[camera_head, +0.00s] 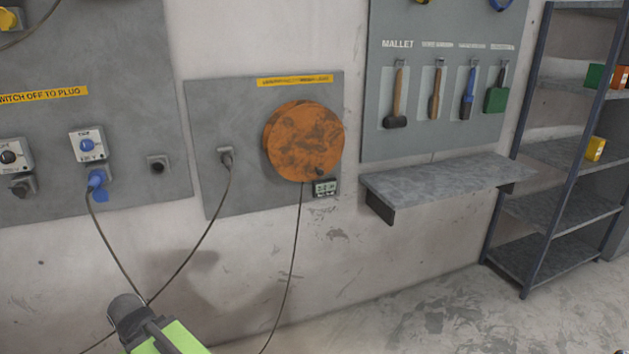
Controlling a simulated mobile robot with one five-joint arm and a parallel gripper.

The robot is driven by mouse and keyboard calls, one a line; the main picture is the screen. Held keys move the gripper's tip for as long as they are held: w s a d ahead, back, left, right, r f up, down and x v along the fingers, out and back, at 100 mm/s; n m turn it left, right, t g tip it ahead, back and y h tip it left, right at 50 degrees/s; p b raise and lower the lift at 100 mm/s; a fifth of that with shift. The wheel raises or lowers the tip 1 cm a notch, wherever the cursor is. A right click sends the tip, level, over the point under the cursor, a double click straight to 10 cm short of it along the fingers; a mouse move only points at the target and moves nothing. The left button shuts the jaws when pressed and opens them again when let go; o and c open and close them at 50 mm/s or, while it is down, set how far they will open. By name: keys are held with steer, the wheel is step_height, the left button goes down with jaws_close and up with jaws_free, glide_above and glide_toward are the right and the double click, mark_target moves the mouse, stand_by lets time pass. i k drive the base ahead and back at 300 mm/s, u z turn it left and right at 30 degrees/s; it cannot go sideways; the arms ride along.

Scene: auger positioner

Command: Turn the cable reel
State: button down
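The orange cable reel (312,142) is a round, worn drum mounted on a grey wall panel (232,110) in the middle of the view. A small dark knob (324,169) sits low on its front face. A dark cable (293,260) hangs from under the reel down toward the floor. A green and dark grey part of my arm shows at the bottom left, apart from and below the reel. No gripper fingers can be made out, and nothing of mine touches the reel.
A small dark box (325,188) with pale windows sits just under the reel. Left are sockets and a blue plug (97,180) with cables. Right are a tool board (440,138), a wall shelf (445,182) and a rack (560,215). The floor (440,315) at right is clear.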

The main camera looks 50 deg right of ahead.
mark_target(304, 140)
steer(key=i, duration=0.95)
